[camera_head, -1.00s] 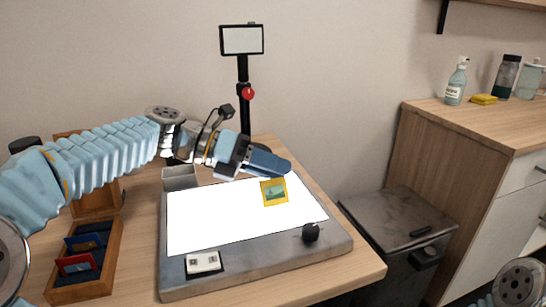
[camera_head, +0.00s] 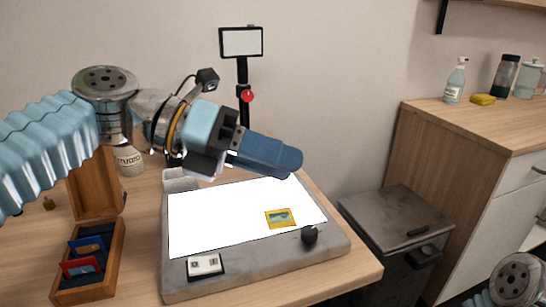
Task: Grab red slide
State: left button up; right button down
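The red slide (camera_head: 80,267) stands tilted in the front part of an open wooden box (camera_head: 113,262) at the lower left, with a blue slide (camera_head: 86,244) behind it. A yellow-framed slide (camera_head: 280,218) lies on the lit white panel of the light box (camera_head: 205,225). My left gripper (camera_head: 290,161) is raised above the back of the panel, pointing right, away from the red slide. I see its blue fingers side-on, overlapping, so I cannot tell the gap. No slide shows in it. My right gripper is out of view.
The light box has a black knob (camera_head: 309,235) and a switch plate (camera_head: 205,265). A stand with a small screen (camera_head: 241,42) rises behind. A jar (camera_head: 129,160) stands behind the wooden box. A grey bin (camera_head: 400,230) stands right of the table.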

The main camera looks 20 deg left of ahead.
aim_at(84, 267)
jog(key=k+l, duration=0.2)
jog(key=k, duration=0.3)
jog(key=k+l, duration=0.2)
jog(key=k, duration=0.25)
